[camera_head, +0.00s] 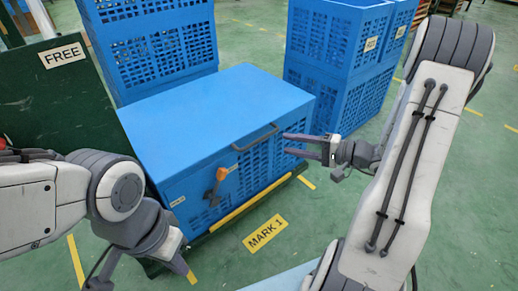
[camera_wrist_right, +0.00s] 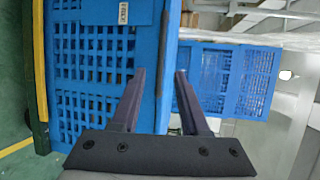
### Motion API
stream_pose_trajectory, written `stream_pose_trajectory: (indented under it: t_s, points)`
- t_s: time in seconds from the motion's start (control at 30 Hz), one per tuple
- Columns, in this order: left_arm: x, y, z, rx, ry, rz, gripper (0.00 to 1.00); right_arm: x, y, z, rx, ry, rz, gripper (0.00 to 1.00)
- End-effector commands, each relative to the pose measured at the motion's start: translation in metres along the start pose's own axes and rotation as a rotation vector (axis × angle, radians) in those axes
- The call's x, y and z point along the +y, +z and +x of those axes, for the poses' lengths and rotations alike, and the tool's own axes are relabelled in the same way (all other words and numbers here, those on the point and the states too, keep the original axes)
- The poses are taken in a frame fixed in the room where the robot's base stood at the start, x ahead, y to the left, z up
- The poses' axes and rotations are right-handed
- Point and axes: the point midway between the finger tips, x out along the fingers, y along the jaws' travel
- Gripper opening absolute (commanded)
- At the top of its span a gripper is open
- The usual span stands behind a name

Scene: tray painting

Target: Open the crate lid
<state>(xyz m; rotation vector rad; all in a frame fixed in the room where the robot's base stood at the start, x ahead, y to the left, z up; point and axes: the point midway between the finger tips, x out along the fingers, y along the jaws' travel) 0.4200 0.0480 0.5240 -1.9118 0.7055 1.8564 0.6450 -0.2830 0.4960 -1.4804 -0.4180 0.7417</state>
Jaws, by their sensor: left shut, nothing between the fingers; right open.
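The blue crate (camera_head: 225,180) stands on the floor with its flat blue lid (camera_head: 205,110) closed. A grey bar handle (camera_head: 256,138) sits at the lid's front edge. An orange latch (camera_head: 214,186) hangs on the crate's front face. My right gripper (camera_head: 286,144) is open, just right of the handle, its fingers pointing at it. In the right wrist view the open fingers (camera_wrist_right: 160,73) have a dark upright bar, apparently the handle (camera_wrist_right: 163,50), in line with the gap; contact cannot be told. My left gripper (camera_head: 178,262) is low at the front left, shut, empty and partly hidden by its wrist.
Stacked blue crates stand behind (camera_head: 155,45) and at the back right (camera_head: 335,60). A dark green board (camera_head: 55,100) marked FREE is at the left. A MARK 1 floor label (camera_head: 265,234) lies in front.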

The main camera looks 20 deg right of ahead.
Motion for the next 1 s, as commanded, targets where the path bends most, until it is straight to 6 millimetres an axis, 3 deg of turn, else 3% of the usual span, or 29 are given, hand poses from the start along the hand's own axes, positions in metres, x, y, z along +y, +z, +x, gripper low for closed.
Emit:
stream_pose_trajectory:
  t_s: [0.5,0.7,0.93,0.97,1.0]
  points:
    - [-0.003,0.002,0.036,0.000,0.000,0.000,0.00,0.002,0.002,0.087,-0.008,0.003,-0.003,0.45]
    - [-0.003,0.002,0.039,0.000,0.000,0.000,0.00,-0.001,0.002,0.098,-0.006,0.002,0.000,0.45]
    - [-0.003,0.002,0.038,0.000,0.000,0.000,0.00,-0.001,0.002,0.099,-0.005,0.002,0.001,0.45]
    - [-0.003,0.002,0.038,0.000,0.000,0.000,0.00,-0.001,0.002,0.099,-0.005,0.002,0.001,0.41]
    - [-0.003,0.002,0.038,0.000,0.000,0.000,0.00,-0.001,0.002,0.099,-0.005,0.003,0.001,0.26]
